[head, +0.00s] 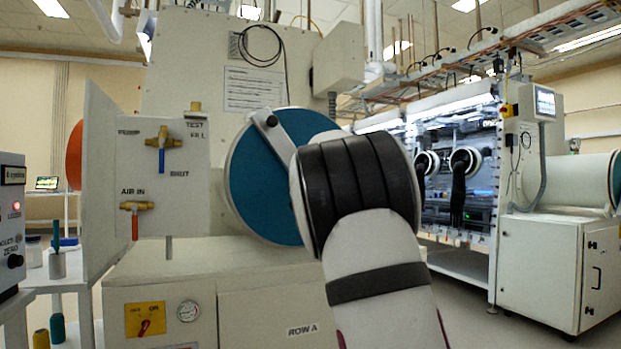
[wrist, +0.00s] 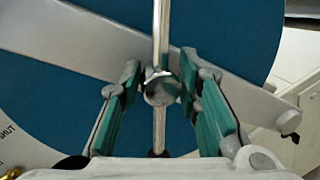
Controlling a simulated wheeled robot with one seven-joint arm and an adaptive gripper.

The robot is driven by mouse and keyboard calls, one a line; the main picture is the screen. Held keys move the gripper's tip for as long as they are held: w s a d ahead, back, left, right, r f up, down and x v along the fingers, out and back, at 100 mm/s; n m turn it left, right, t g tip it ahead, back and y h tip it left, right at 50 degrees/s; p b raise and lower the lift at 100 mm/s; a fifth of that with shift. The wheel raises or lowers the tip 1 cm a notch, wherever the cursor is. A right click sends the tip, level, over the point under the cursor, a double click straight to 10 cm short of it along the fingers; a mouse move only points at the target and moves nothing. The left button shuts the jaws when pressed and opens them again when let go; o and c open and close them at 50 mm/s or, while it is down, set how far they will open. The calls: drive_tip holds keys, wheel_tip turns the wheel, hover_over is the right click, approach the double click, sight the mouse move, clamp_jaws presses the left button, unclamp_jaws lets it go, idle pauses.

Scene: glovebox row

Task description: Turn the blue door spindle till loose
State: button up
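The blue round door (head: 250,180) is on the front of the pale chamber, with a light grey bar (head: 270,133) slanting across it. My arm covers its right part and hides the spindle in the head view. In the wrist view, the blue door (wrist: 60,90) fills the background with the bar (wrist: 85,47) crossing it. The spindle (wrist: 160,90) shows as a round metal hub with a chrome rod running upright through it. My gripper (wrist: 159,76) has its green-padded fingers on either side of the hub. A gap shows at the left finger; contact at the right is unclear.
Left of the door, a panel (head: 185,215) carries a blue-handled valve (head: 162,150) and an orange-handled valve (head: 136,210). An orange disc (head: 75,155) shows beyond the panel's edge. A lit glovebox (head: 465,190) stands at right, with floor between.

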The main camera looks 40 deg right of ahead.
drive_tip(key=shift+s+a, duration=0.1)
drive_tip(key=v, duration=1.1)
drive_tip(key=shift+s, duration=0.25)
drive_tip(key=shift+a, duration=0.1)
idle(0.8)
